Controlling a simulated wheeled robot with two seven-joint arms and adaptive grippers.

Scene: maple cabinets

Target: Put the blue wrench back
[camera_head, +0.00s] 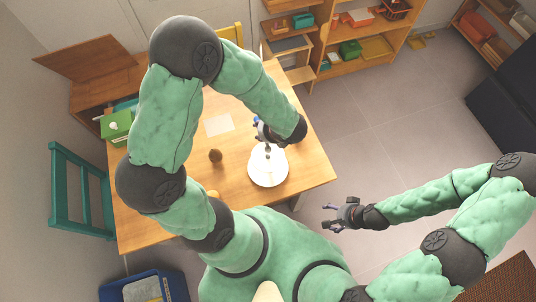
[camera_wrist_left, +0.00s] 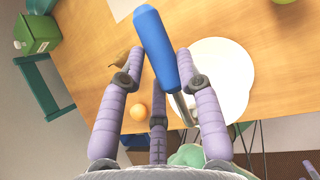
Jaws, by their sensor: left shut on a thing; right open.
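The blue wrench shows in the left wrist view as a thick blue handle (camera_wrist_left: 157,45) with a grey metal end (camera_wrist_left: 183,108). It sits between the fingers of my left gripper (camera_head: 263,132), which is shut on it. In the head view this gripper is over the wooden table, at the far edge of a round white plate (camera_head: 268,175). The wrench is mostly hidden there behind the hand. My right gripper (camera_head: 341,214) is open and empty, beyond the table's right edge, above the floor.
On the table (camera_head: 300,170) are a brown pear-like item (camera_head: 215,156), a small orange ball (camera_wrist_left: 138,112), a pale sheet (camera_head: 218,125) and a green box (camera_head: 116,125). A teal chair (camera_head: 80,190) stands left. A blue bin (camera_head: 172,285) is below. Shelves (camera_head: 345,60) with boxes stand behind.

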